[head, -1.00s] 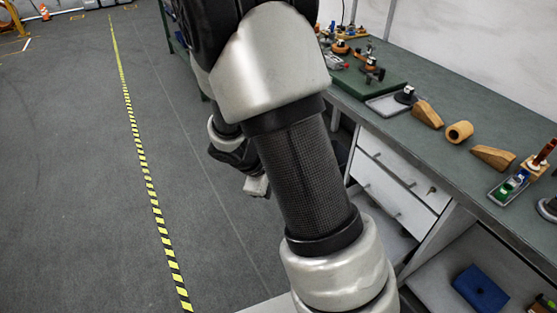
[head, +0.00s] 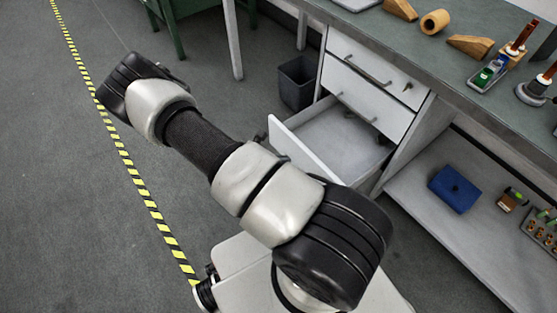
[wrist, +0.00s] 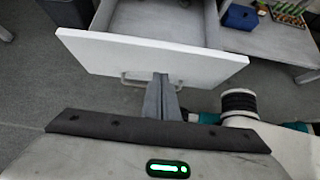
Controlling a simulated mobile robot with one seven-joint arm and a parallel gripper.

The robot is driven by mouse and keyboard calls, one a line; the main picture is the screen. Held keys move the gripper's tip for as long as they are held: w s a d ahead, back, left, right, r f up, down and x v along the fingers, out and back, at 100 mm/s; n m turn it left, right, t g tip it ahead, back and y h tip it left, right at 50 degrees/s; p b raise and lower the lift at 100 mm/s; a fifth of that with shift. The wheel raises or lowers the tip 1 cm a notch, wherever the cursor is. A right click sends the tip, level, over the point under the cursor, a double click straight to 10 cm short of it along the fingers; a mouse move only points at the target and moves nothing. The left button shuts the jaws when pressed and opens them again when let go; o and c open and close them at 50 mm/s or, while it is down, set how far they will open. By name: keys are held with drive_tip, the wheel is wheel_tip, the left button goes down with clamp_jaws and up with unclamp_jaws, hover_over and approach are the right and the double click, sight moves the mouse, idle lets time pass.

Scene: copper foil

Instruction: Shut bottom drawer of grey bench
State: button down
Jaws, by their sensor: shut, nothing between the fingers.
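The bottom drawer (head: 345,143) of the grey bench (head: 440,70) stands pulled out, and I can see into its empty-looking interior. In the head view my arm covers part of its white front. In the wrist view the drawer front (wrist: 120,52) spans the picture ahead of my gripper (wrist: 160,82). The drawer's handle (wrist: 130,80) shows low on the front, partly behind the fingers. My gripper is shut and empty, with its fingertips at the lower middle of the front. I cannot tell whether they touch it. The two drawers above (head: 366,97) look shut.
A dark bin (head: 297,82) stands left of the drawers. To the right, a lower shelf (head: 430,205) holds a blue box (head: 454,188) and small items. Wooden pieces and tools lie on the benchtop. Open floor with a yellow-black strip (head: 125,155) lies to the left.

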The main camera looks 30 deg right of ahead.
sight(305, 154)
drive_tip(key=d+f, duration=0.1)
drive_tip(key=d, duration=0.1)
drive_tip(key=d+f+b, duration=0.1)
drive_tip(key=d, duration=0.1)
drive_tip(key=w+d+f, duration=0.1)
drive_tip(key=d, duration=0.1)
drive_tip(key=shift+d+f, duration=0.1)
drive_tip(key=shift+d, duration=0.05)
drive_tip(key=shift+d+b, duration=0.3)
drive_tip(key=shift+d, duration=0.15)
